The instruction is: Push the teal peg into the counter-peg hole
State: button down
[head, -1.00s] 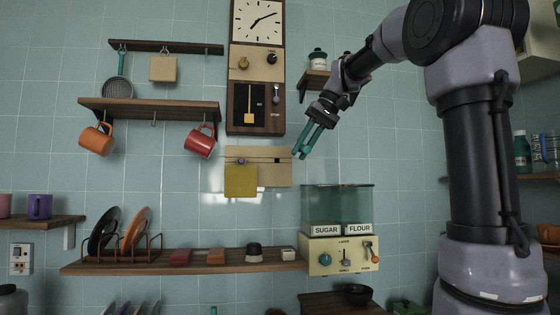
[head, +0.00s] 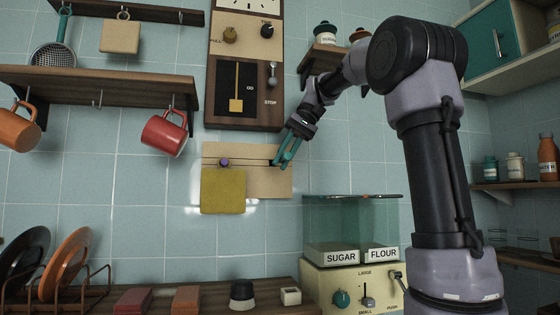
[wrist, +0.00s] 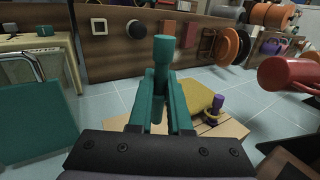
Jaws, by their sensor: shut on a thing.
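The teal peg (wrist: 163,55) stands out from between the fingers of my gripper (wrist: 161,105) in the wrist view. My gripper is shut on it; the fingers are teal too. In the head view my gripper (head: 286,152) overlaps the right end of the pale wooden board (head: 268,185) on the wall. The dark counter-peg hole (head: 273,162) shows only partly, right by the fingertips. I cannot tell whether the peg touches the board. A purple peg (head: 225,162) sits on the board's left part with a yellow cloth (head: 223,192) hanging below it.
The clock panel with levers (head: 245,80) is just above the board. The sugar and flour dispenser (head: 350,230) is below right. A red mug (head: 165,132) hangs on the left. Bare tiled wall lies below the board.

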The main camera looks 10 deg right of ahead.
jog(key=shift+r, duration=0.1)
jog(key=shift+w, duration=2.85)
jog(key=shift+w, duration=1.8)
jog(key=shift+s, duration=1.5)
jog(key=shift+w, duration=1.5)
jog(key=c, duration=0.8)
grip_release()
